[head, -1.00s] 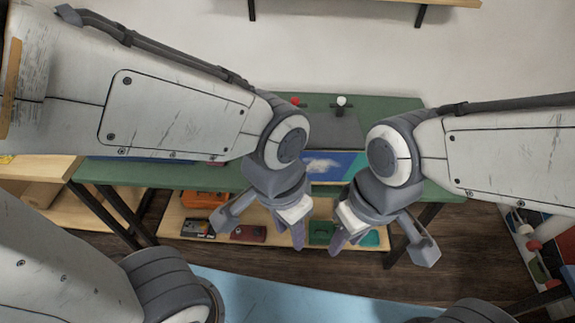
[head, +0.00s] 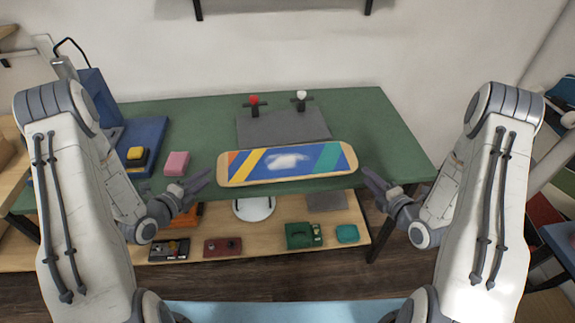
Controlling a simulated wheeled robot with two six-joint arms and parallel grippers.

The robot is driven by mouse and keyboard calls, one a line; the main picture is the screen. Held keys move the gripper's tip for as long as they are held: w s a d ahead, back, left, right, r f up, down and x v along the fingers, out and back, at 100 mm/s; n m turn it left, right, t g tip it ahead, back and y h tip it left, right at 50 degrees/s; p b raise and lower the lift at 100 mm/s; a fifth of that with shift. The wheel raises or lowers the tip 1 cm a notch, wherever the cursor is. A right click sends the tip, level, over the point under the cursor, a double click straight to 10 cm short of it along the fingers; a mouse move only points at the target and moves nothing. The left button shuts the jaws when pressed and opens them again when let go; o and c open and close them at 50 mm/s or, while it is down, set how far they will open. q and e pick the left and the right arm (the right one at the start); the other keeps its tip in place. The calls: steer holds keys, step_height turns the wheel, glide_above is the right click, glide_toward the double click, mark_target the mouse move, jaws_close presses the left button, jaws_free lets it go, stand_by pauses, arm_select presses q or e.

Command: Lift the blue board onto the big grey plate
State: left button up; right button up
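The blue board (head: 300,171) is a long rounded deck with a wooden rim, a white cloud patch and orange, yellow and teal stripes. It lies lengthwise along the front of the green table. The big grey plate (head: 282,127) lies flat just behind it, with nothing resting on its bare middle. My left gripper (head: 207,180) is beside the board's left end, fingers apart and empty. My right gripper (head: 366,176) is beside the right end, fingers also apart and empty. Small gaps show between both grippers and the board.
Clamps with a red knob (head: 254,100) and a white knob (head: 301,95) stand at the plate's back edge. A pink block (head: 177,163), a yellow-topped block (head: 136,154) and a blue stand (head: 98,100) are at left. The green table (head: 377,125) is clear at right.

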mark_target(220, 161)
arm_select(q)
steer(key=shift+s+a+m+t+h, duration=0.35)
steer(key=shift+s+m+t, duration=0.25)
steer(key=shift+t, duration=0.1)
steer(key=shift+s+r, duration=0.1)
steer(key=shift+s, duration=0.05)
arm_select(e)
steer(key=shift+s+d+n+t, duration=0.55)
steer(key=shift+s+t, duration=0.2)
steer(key=shift+t, duration=0.25)
arm_select(q)
steer(key=x, duration=1)
steer(key=shift+w+d+r, duration=0.1)
steer(key=shift+w+r, duration=0.05)
steer(key=shift+w, duration=0.15)
arm_select(e)
steer(key=x, duration=1)
steer(key=shift+w+a, duration=0.15)
steer(key=shift+w, duration=0.05)
arm_select(q)
jaws_close()
arm_select(e)
jaws_close()
